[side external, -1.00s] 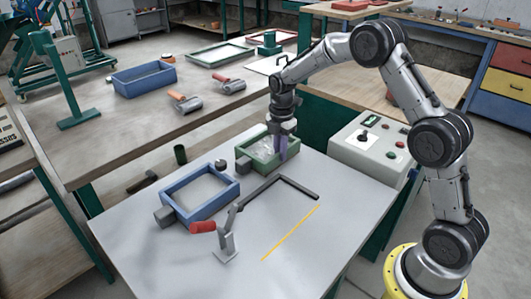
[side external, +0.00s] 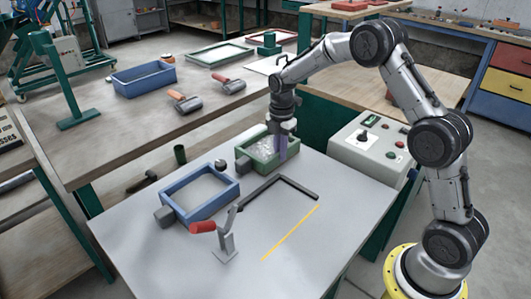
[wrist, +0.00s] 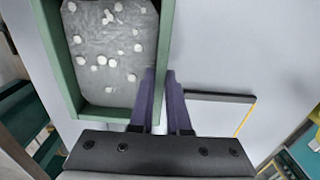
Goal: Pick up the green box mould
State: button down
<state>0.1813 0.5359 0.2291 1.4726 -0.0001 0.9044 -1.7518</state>
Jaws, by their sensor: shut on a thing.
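The green box mould (side external: 245,164) is at the far edge of the grey work table, behind the black bracket. It is an open frame with a grey sheet inside, dotted with several white round bits. In the wrist view the mould (wrist: 58,75) fills the upper left. My gripper (side external: 283,154) points down at the mould's right side. Its purple fingers, also in the wrist view (wrist: 162,80), straddle the mould's right wall and are shut on it. I cannot tell whether the mould's underside is clear of the table.
A blue box mould (side external: 174,202) lies left of the green one. A black bracket (side external: 290,182), a red-handled clamp (side external: 226,242) and a yellow line (side external: 290,233) are nearer the front. A control box (side external: 365,153) stands right. The table's front right is clear.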

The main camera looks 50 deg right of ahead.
jog(key=shift+w+r, duration=0.15)
jog(key=shift+r, duration=0.2)
jog(key=shift+r, duration=1.35)
jog(key=s+a+r, duration=0.2)
jog(key=s+r, duration=0.7)
jog(key=s, duration=0.4)
jog(key=shift+s+a+r, duration=0.25)
jog(key=shift+s+r, duration=0.1)
jog(key=shift+s, duration=0.05)
